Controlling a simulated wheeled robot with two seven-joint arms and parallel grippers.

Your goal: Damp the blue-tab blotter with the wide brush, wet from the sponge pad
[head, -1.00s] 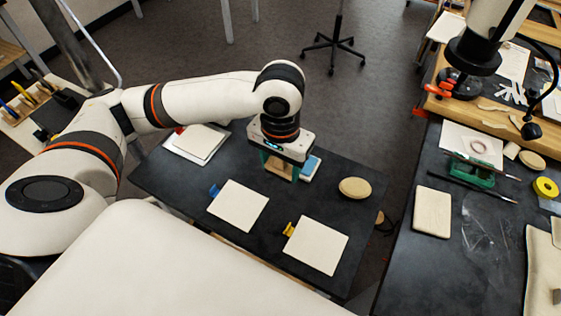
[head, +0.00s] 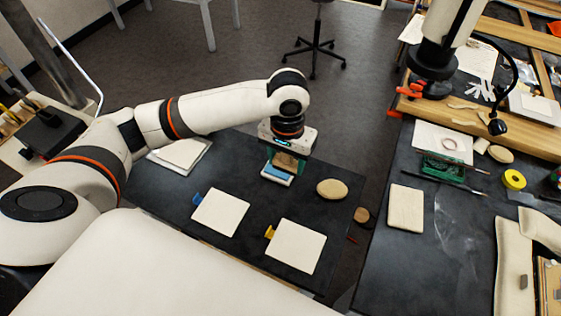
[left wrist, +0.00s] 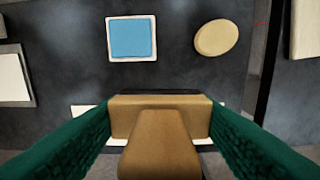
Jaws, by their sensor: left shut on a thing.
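My left gripper (head: 287,160) is shut on the wide brush (head: 289,162), a brown wooden block between its green fingers. The brush (left wrist: 160,130) fills the lower middle of the left wrist view; its bristles are hidden. The sponge pad (head: 277,174), blue in a white tray, lies on the dark table just on the near side of the gripper in the head view. It also shows whole in the left wrist view (left wrist: 131,38), apart from the brush. The blue-tab blotter (head: 221,213) lies flat, nearer and to the left. My right gripper is not in view.
A yellow-tab blotter (head: 296,247) lies right of the blue-tab one. A pale oval block (head: 332,189) lies right of the pad. A white square on a tray (head: 183,153) is at the far left, partly behind my arm. A second dark table (head: 455,235) stands right, across a gap.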

